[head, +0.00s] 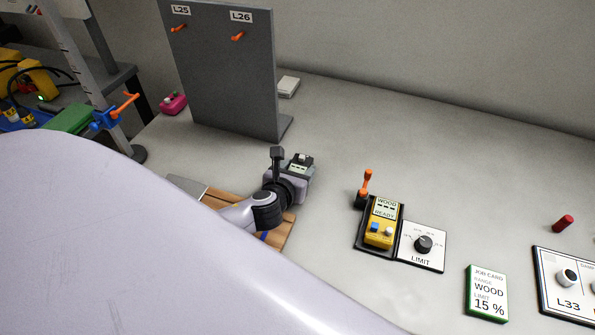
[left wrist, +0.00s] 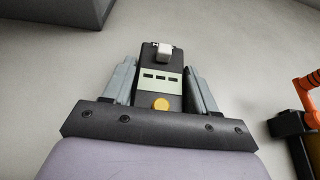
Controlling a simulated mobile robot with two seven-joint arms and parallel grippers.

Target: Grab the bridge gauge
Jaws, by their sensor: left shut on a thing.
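The bridge gauge (left wrist: 161,77) is a dark block with a pale display of three dashes, a white knob on top and an orange-yellow button. My left gripper is shut on it, with a grey finger against each side in the left wrist view. In the head view the gauge (head: 300,162) and the left gripper (head: 290,180) are beyond the far end of a wooden board (head: 279,236), in front of a grey upright panel. The big pale arm link hides much of the left foreground. I cannot tell whether the gauge is clear of the table. My right gripper is not in view.
The grey panel (head: 225,70) with hooks labelled L25 and L26 stands behind. To the right are a yellow meter reading WOOD READY (head: 381,222), a LIMIT dial (head: 423,243), a green-edged job card (head: 487,293) and panel L33 (head: 567,277). Table between gauge and meter is bare.

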